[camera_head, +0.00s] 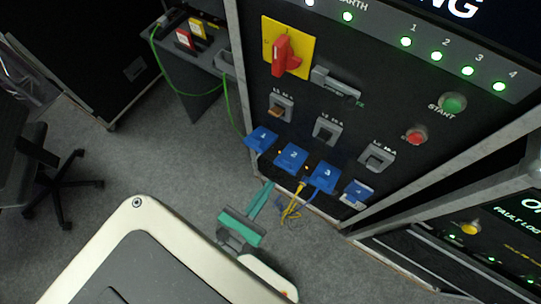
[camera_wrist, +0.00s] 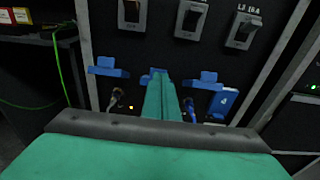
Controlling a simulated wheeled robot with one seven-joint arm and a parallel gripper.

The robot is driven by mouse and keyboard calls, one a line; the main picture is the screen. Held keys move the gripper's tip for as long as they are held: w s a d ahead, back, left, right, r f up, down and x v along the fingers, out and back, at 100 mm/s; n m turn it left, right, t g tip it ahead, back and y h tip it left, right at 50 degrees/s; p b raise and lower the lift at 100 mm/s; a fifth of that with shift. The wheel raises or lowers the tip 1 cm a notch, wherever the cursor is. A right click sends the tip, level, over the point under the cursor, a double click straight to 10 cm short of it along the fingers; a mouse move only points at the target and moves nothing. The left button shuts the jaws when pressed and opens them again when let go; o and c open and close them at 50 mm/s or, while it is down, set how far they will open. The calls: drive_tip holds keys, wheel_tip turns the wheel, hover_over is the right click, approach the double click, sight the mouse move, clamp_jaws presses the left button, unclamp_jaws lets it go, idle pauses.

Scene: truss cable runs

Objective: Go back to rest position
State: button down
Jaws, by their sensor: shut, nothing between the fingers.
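My gripper (camera_head: 268,186) is teal with a grey wrist. Its two long fingers are together with nothing between them, pointing toward the lower part of the black panel (camera_head: 352,128). In the wrist view the fingers (camera_wrist: 158,80) rise up the middle and overlap the middle blue cover (camera_wrist: 146,80). Whether they touch it I cannot tell. Blue socket covers numbered 1 (camera_head: 262,138), 2 (camera_head: 292,157), 3 (camera_head: 325,177) and 4 (camera_head: 357,193) sit in a row. A yellow cable (camera_head: 291,207) and a blue cable (camera_head: 311,194) hang near covers 2 and 3.
Above the covers are breaker switches (camera_head: 327,130), a red rotary switch (camera_head: 284,55) on a yellow plate, a green button (camera_head: 453,103) and a red button (camera_head: 417,136). A green cable (camera_head: 229,105) hangs at the left. A chair (camera_head: 55,175) stands far left. Grey floor is open between.

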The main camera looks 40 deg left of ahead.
drive_tip(key=shift+s+r, duration=0.15)
drive_tip(key=shift+r, duration=0.05)
drive_tip(key=s+d+r+n, duration=0.1)
drive_tip(key=d+n, duration=0.4)
drive_tip(key=n, duration=0.7)
drive_tip(key=s+d+n+g, duration=0.1)
drive_tip(key=s+d+n, duration=0.2)
drive_tip(key=n, duration=0.8)
drive_tip(key=s+d+r+n, duration=0.1)
drive_tip(key=s+d+n, duration=0.2)
drive_tip(key=d+n, duration=0.4)
drive_tip(key=n, duration=0.5)
drive_tip(key=shift+d+r+n+g+h, duration=0.15)
drive_tip(key=shift+r+n+g+h, duration=0.15)
drive_tip(key=shift+g, duration=0.1)
drive_tip(key=shift+w, duration=0.2)
